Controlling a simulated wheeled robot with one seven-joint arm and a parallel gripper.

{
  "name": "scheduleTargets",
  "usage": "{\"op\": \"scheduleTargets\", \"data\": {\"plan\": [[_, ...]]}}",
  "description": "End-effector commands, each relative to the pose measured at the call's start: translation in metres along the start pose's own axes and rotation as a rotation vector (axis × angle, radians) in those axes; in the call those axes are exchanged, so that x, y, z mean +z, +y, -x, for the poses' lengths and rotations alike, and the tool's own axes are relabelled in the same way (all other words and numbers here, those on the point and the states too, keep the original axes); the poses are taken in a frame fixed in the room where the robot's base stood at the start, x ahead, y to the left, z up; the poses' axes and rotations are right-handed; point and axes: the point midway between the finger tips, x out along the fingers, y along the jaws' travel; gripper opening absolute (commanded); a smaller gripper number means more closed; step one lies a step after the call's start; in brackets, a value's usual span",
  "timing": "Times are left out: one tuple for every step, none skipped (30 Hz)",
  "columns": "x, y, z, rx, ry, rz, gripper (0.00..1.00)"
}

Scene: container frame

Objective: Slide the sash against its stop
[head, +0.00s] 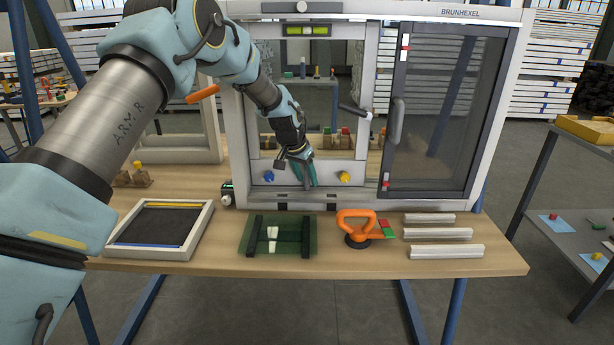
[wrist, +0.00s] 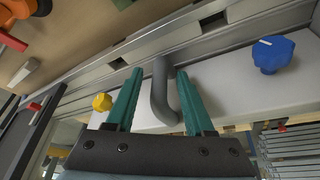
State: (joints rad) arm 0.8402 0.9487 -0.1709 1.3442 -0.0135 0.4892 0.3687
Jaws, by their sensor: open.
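A pale inner sash (head: 262,197) stands in the left part of a big white window frame (head: 498,110). Its lower rail carries a blue knob (head: 268,177) and a yellow knob (head: 345,177). In the wrist view a grey bent handle (wrist: 160,95) rises from that pale rail, between the yellow knob (wrist: 102,102) and the blue knob (wrist: 272,54). My gripper (head: 309,176) is at the lower rail; its teal fingers (wrist: 159,72) are open, one on each side of the handle. Gaps show beside the handle. In the head view my gripper hides the handle.
A dark-framed glazed panel (head: 450,180) fills the frame's right side. On the bench (head: 330,265) in front lie a tray-like frame (head: 198,236), a green glass pane (head: 300,248), an orange suction lifter (head: 345,226) and white profiles (head: 442,251). An orange lever (head: 203,93) is near my arm.

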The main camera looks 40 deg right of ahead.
Motion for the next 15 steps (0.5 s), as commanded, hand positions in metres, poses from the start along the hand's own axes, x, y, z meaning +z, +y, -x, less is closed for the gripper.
{"op": "scheduleTargets", "data": {"plan": [[0.0, 0.0, -0.004, 0.001, -0.002, 0.0, 0.53], [0.0, 0.0, -0.007, 0.001, -0.002, 0.0, 0.53], [0.0, 0.0, -0.009, 0.0, -0.001, 0.0, 0.53], [0.0, 0.0, -0.011, 0.0, -0.001, 0.0, 0.53], [0.0, 0.0, -0.012, 0.0, -0.001, 0.0, 0.53], [0.0, 0.0, -0.013, 0.0, 0.0, 0.0, 0.53], [0.0, 0.0, -0.014, 0.0, 0.0, -0.001, 0.53], [0.0, 0.0, -0.014, 0.0, 0.0, 0.0, 0.53], [0.0, 0.0, -0.014, 0.0, 0.0, 0.0, 0.53], [0.0, 0.0, -0.014, 0.0, 0.0, 0.0, 0.53], [0.0, 0.0, -0.014, 0.0, 0.0, 0.0, 0.53], [0.0, 0.0, -0.014, 0.0, 0.0, 0.0, 0.53], [0.0, 0.0, -0.014, 0.0, 0.0, 0.0, 0.53], [0.0, 0.0, -0.014, 0.0, 0.0, 0.0, 0.53], [0.0, 0.0, -0.014, 0.0, 0.0, 0.0, 0.49]]}}
